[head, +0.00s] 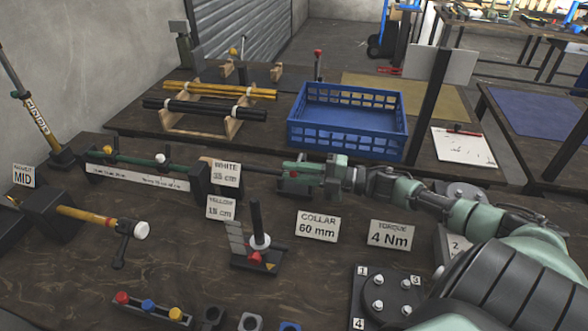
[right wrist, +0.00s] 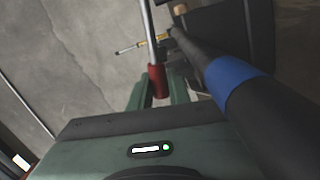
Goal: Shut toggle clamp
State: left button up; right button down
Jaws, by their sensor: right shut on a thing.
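My right gripper (head: 285,175) reaches in from the right, low over the near bench behind the label cards. In the right wrist view its two green fingers (right wrist: 158,92) are shut on the red grip of the toggle clamp's lever (right wrist: 157,82). A bare metal rod runs up from this grip, slightly tilted in that view. In the head view only a small red patch (head: 293,174) shows at the fingers; the rest of the clamp is hidden or too small to tell. My left gripper is not in view.
A dark rod (head: 250,173) runs beside the gripper; a dark tube with a blue band (right wrist: 228,76) passes close to the fingers. A gauge bar (head: 130,158), label cards (head: 317,226), a collar stand (head: 258,240) and a black post (head: 428,105) stand around. A blue crate (head: 345,130) stands behind.

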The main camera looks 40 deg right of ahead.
jog(key=shift+f, duration=0.15)
dwell(0.3)
jog(key=c, duration=1.3)
grip_release()
jog(key=shift+a, duration=0.1)
